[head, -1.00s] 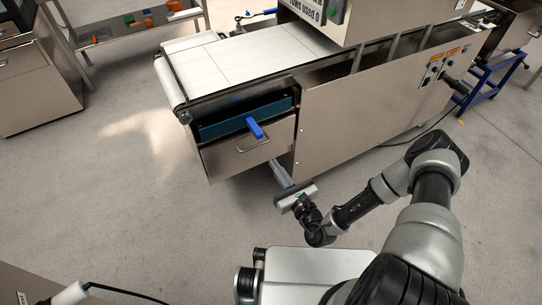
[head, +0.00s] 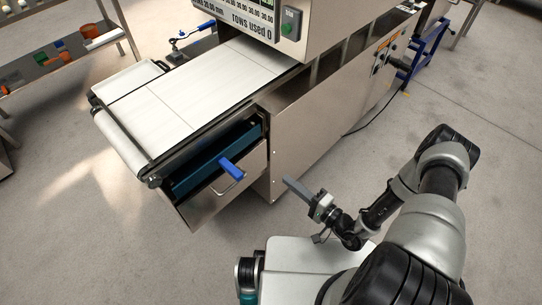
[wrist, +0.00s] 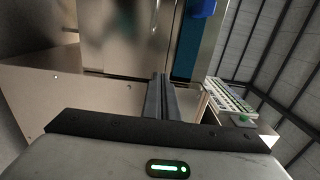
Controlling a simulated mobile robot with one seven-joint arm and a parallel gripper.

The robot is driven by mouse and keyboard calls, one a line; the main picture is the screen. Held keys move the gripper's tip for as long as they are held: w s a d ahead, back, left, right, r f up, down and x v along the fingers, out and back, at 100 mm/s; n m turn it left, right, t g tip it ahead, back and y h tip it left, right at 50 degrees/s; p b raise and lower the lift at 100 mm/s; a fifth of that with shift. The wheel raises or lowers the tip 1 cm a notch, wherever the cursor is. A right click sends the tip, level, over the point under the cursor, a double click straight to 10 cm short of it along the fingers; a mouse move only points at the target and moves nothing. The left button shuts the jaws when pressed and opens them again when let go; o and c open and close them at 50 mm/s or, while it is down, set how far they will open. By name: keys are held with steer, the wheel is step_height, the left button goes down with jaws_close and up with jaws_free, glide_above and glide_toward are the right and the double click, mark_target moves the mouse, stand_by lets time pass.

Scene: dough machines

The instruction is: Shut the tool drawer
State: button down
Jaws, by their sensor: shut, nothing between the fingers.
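The tool drawer (head: 225,196) stands pulled out at the near end of the steel dough machine, under its conveyor. It has a metal front with a bar handle (head: 224,190) and a teal interior (head: 205,172). A blue grip (head: 231,168) sticks out over the drawer's front edge; it also shows at the top of the wrist view (wrist: 203,8). My gripper (head: 288,182) is right of the drawer front, apart from it, beside the machine's side panel. In the wrist view its two fingers (wrist: 161,80) are together and empty.
The machine's side panel (head: 300,135) runs back to the right. The white conveyor belt (head: 185,90) lies above the drawer. A rack with small coloured items (head: 62,55) stands at the back left. The floor left and in front of the drawer is clear.

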mark_target(254, 153)
steer(key=b+x, duration=0.2)
steer(key=x, duration=1.1)
steer(key=shift+w+a, duration=0.25)
steer(key=shift+a, duration=0.05)
steer(key=shift+x, duration=0.95)
steer(key=shift+d, duration=0.1)
